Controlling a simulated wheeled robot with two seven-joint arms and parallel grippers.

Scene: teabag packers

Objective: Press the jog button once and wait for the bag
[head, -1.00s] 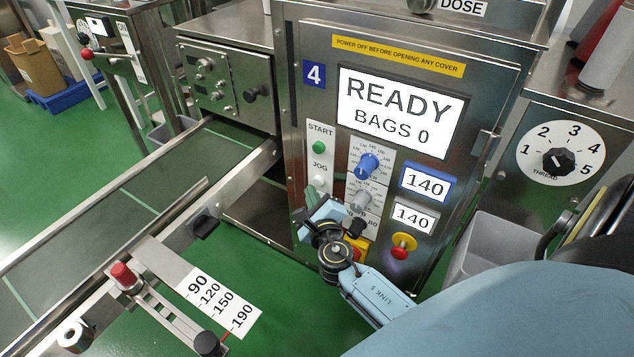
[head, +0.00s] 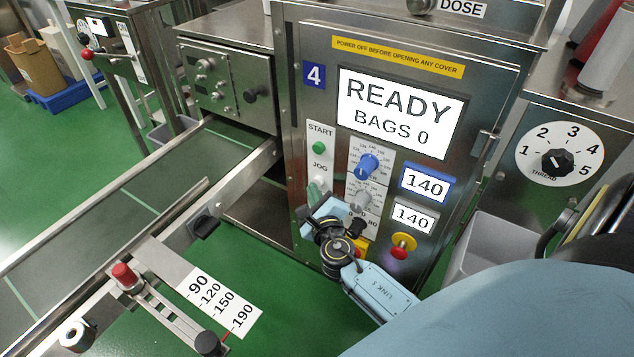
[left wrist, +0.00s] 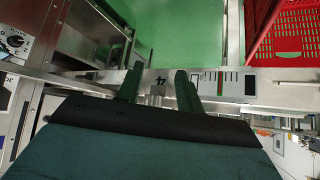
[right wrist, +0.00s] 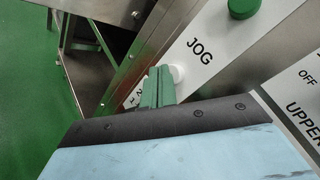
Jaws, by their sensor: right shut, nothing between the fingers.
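The jog button is a white round knob (right wrist: 178,73) beside the JOG label in the right wrist view. My right gripper (right wrist: 158,84) is shut and empty, its fingertips right at the button and overlapping its near side. I cannot tell whether they touch or press it. In the head view the right gripper (head: 316,190) reaches up to the panel just below the JOG label and covers most of the button. The display (head: 400,112) reads READY, BAGS 0. My left gripper (left wrist: 160,88) is open and empty in the left wrist view, away from the panel.
The green START button (head: 319,148) sits just above JOG. A blue dial (head: 368,166), a grey dial (head: 362,197) and a red stop button on yellow (head: 402,245) are close to the right. The conveyor (head: 120,200) on the left carries no bag in view.

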